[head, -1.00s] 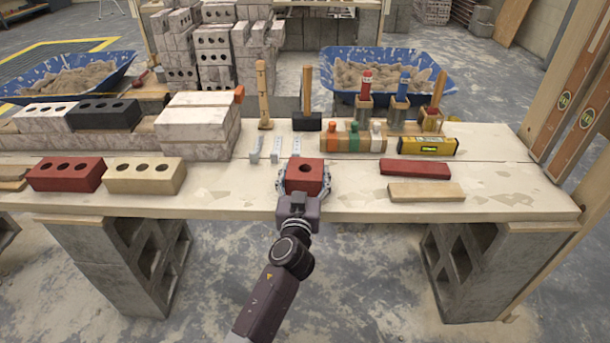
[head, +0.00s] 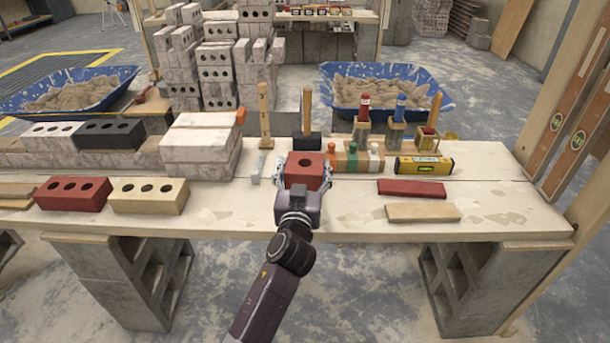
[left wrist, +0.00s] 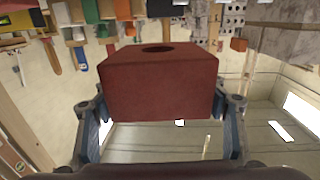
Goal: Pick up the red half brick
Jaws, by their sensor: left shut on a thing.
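The red half brick (head: 305,169), a short block with one round hole in its top, is between the fingers of my left gripper (head: 304,186) in the head view. The gripper is shut on it, with a finger at each side. In the left wrist view the brick (left wrist: 159,85) fills the middle between the two fingers of the gripper (left wrist: 160,125). The brick appears raised off the bench; its underside clearance is hidden in the head view by my gripper. My right gripper does not show.
On the bench (head: 330,226) stand a long red brick (head: 73,194) and a cream brick (head: 149,196) at left. A red strip (head: 411,188), a cream strip (head: 422,212) and a yellow level (head: 424,165) lie at right. Mallets and small bottles stand behind the gripper.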

